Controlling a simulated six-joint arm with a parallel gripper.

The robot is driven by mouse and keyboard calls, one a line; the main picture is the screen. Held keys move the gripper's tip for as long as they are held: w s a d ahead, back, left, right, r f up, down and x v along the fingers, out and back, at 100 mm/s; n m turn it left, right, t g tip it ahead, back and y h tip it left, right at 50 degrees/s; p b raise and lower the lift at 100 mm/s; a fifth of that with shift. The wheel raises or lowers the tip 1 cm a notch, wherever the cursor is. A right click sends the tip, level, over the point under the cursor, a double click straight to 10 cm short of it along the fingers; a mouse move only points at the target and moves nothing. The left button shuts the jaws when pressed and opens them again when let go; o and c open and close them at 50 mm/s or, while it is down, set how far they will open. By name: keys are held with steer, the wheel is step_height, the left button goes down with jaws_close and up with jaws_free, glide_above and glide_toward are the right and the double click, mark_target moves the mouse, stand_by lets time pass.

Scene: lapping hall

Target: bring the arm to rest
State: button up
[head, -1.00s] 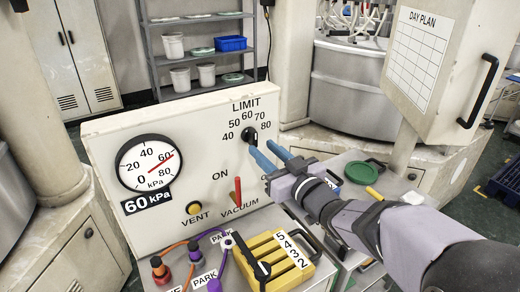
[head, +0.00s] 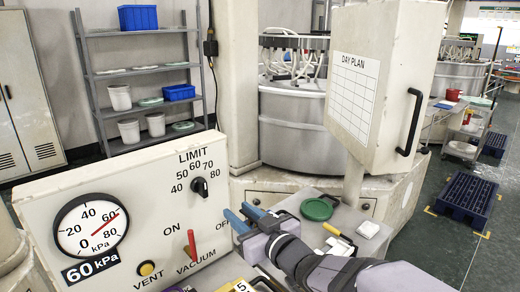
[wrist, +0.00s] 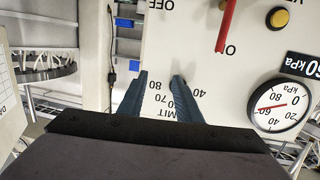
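My gripper (head: 238,213) is open, with nothing between its blue fingers. It is in front of the pale control panel (head: 60,190), lower and to the right of the black LIMIT knob (head: 199,187), and apart from it. In the wrist view my gripper (wrist: 160,85) shows its two fingers spread, with the panel's upside-down LIMIT numbers around and between them; the knob is not clear there. The gauge (head: 91,228) has a red needle and a 60 kPa plate. The red VACUUM lever (head: 192,243) stands nearly upright. My forearm covers part of the bench.
A yellow VENT button (head: 146,268) is on the panel. A green round lid (head: 317,209) and a white block (head: 368,229) lie on the bench right of my gripper. The DAY PLAN cabinet (head: 392,70) stands behind. Shelves (head: 140,70) hold tubs and blue bins.

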steer(key=s+d+f+m+g+h+p, duration=0.1)
steer(key=s+d+f+m+g+h, duration=0.15)
steer(key=d+f+h, duration=0.45)
steer(key=s+d+f+m+g+h, duration=0.2)
steer(key=s+d+f+m, duration=0.15)
steer(key=d+f, duration=0.65)
steer(key=s+d+f+g, duration=0.1)
steer(key=s+d+g, duration=0.1)
steer(key=s, duration=0.4)
steer(key=s+d+f+m+g, duration=0.1)
steer(key=s+d+f+g, duration=0.1)
steer(key=s, duration=0.5)
steer(key=s+d+f+g+h, duration=0.1)
steer(key=s+f+g, duration=0.1)
steer(key=s+g, duration=0.2)
steer(key=s, duration=0.3)
steer(key=shift+d+m+p, duration=0.3)
steer(key=shift+d, duration=0.1)
steer(key=shift+g, duration=0.25)
steer(key=shift+c, duration=0.3)
